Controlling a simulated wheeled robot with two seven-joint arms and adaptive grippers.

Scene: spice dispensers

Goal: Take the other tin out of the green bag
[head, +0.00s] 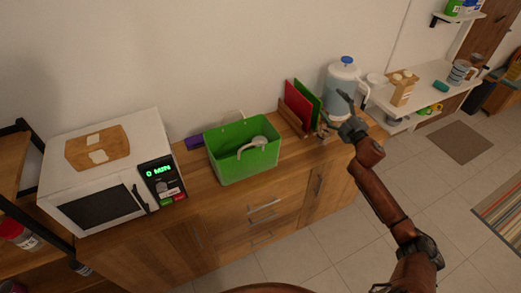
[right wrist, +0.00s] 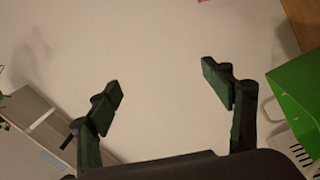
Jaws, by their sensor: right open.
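A green open-topped container (head: 245,165), which looks like the green bag, stands on the wooden counter. A pale curved thing (head: 258,145) shows at its opening; I cannot tell whether it is a handle or something inside. I can make out no tin. My right gripper (head: 333,112) is to the right of the container, apart from it, in front of the blue-lidded jug. In the right wrist view the gripper (right wrist: 168,92) has its fingers wide apart with nothing between them. A green surface (right wrist: 303,85) shows at the right edge there. My left gripper is out of view.
A microwave (head: 95,165) with a wooden board (head: 97,147) on top stands left of the container. Red (head: 297,106) and green boards stand in a rack at right. The jug (head: 341,80) is close to my right gripper.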

